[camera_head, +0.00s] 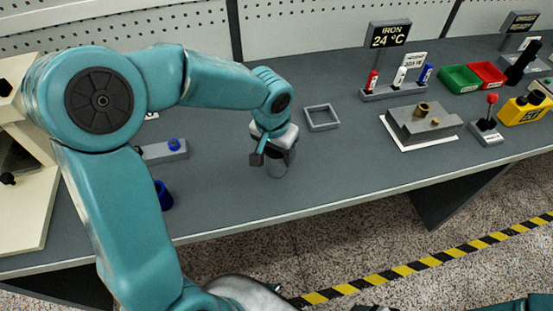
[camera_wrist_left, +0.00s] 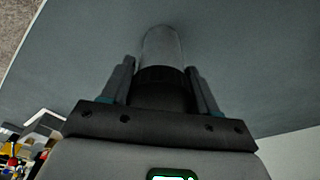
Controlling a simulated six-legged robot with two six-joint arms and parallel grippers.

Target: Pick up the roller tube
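The fingers flank the collar closely on both sides. I cannot tell whether they press on it. My right gripper is out of view.
A square grey frame (camera_head: 321,117) lies right of the tube. A grey block with a blue knob (camera_head: 168,150) and a blue cup (camera_head: 163,195) are to the left. A grey fixture (camera_head: 422,122), a marker rack (camera_head: 395,91) and bins (camera_head: 461,78) stand further right.

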